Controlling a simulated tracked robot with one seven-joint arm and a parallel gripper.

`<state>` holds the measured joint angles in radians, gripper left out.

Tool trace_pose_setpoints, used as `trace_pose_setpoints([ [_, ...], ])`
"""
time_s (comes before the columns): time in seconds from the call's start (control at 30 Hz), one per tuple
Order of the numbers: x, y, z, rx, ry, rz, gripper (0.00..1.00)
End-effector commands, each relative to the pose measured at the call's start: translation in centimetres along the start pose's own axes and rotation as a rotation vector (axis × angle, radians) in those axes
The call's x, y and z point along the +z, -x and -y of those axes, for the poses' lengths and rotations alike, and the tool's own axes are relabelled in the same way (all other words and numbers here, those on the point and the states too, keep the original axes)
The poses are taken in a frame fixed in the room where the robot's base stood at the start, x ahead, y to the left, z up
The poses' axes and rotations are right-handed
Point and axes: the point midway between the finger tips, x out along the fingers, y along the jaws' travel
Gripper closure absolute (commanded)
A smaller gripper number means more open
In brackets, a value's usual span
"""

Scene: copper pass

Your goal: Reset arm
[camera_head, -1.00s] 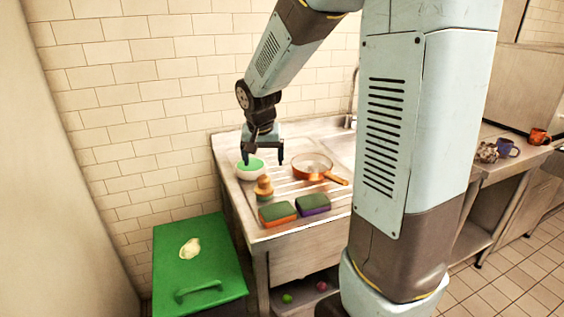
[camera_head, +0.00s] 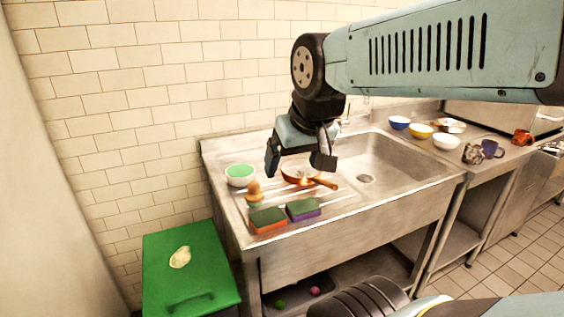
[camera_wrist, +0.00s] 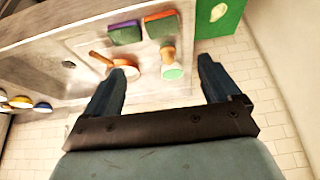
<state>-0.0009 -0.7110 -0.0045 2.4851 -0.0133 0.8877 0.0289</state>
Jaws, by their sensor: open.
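My gripper (camera_head: 300,164) is open and empty, in the air above the drainboard side of the sink unit (camera_head: 330,213). Its two spread fingers also show in the wrist view (camera_wrist: 160,85), with nothing between them but the scene below. A copper pan (camera_head: 292,178) with a handle lies on the drainboard, partly hidden behind my gripper. A white bowl with a green inside (camera_head: 240,175) stands to its left. A wooden-looking brush (camera_head: 254,191) stands in front of the bowl.
An orange-and-green sponge (camera_head: 268,220) and a purple-and-green sponge (camera_head: 303,209) lie at the drainboard's front. A green bin (camera_head: 190,262) stands at left. Bowls (camera_head: 421,131) and mugs (camera_head: 490,149) stand on the right counter. The sink basin (camera_head: 385,165) looks empty.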

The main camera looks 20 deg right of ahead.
Motion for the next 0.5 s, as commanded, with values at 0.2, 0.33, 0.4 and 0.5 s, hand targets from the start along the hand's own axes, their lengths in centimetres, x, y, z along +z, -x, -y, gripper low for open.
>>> trace_pose_setpoints([
  [0.2, 1.13, 0.62, 0.30, -0.009, 0.025, -0.012, 0.10],
  [0.33, 1.13, 0.62, 0.30, -0.009, 0.025, -0.012, 0.10],
  [0.4, 1.12, 0.62, 0.30, -0.009, 0.025, -0.012, 0.10],
  [0.5, 1.11, 0.62, 0.29, -0.009, 0.025, -0.012, 0.10],
])
